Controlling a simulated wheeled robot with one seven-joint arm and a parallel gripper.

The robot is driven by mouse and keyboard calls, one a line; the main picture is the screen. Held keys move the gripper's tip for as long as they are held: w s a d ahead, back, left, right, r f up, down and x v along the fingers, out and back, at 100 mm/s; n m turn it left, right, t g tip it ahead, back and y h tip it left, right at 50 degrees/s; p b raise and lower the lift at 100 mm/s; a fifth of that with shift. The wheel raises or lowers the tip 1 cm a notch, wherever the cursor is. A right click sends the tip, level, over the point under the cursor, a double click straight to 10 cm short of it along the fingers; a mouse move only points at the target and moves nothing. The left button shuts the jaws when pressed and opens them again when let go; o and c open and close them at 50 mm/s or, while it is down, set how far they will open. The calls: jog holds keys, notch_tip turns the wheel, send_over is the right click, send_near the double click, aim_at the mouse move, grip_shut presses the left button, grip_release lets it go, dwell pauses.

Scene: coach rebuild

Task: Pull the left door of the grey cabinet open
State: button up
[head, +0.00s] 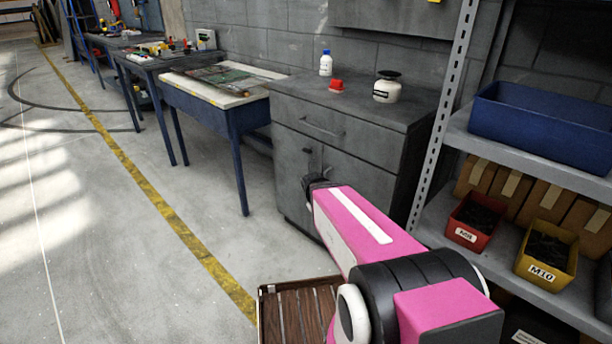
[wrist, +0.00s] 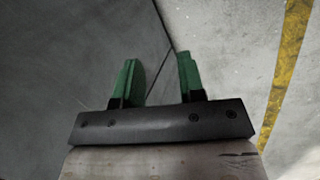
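The grey cabinet (head: 350,113) stands against the wall, with one wide drawer (head: 318,123) above two doors. Its left door (head: 290,165) looks closed, flush with the front. A small dark handle (head: 307,151) shows near that door's upper right corner. My pink arm reaches toward the cabinet and hides much of the right door (head: 365,182). In the head view my gripper is mostly hidden at the arm's far end, close to the doors. In the wrist view its green fingers (wrist: 156,80) are apart with nothing visible between them, near a grey cabinet surface.
A white bottle (head: 326,63), a red object (head: 336,85) and a white jar (head: 386,88) stand on the cabinet. A shelf rack (head: 440,120) with bins stands right. A blue-legged table (head: 233,125) is left.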

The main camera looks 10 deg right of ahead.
jog(key=w+d+f+n+t+h, duration=0.1)
jog(key=w+n+t+h, duration=0.1)
jog(key=w+n+h, duration=0.35)
jog(key=w+a+n+t+h, duration=0.1)
jog(key=w+a+n+t, duration=0.4)
jog(key=w+n, duration=0.4)
jog(key=w+a+n+t+h, duration=0.2)
jog(key=w+a+n+t, duration=0.35)
jog(key=w+n, duration=0.35)
jog(key=x, duration=0.7)
jog(key=r+x, duration=0.1)
jog(key=x, duration=0.2)
jog(key=shift+w+d, duration=0.1)
jog(key=shift+d, duration=0.4)
grip_shut()
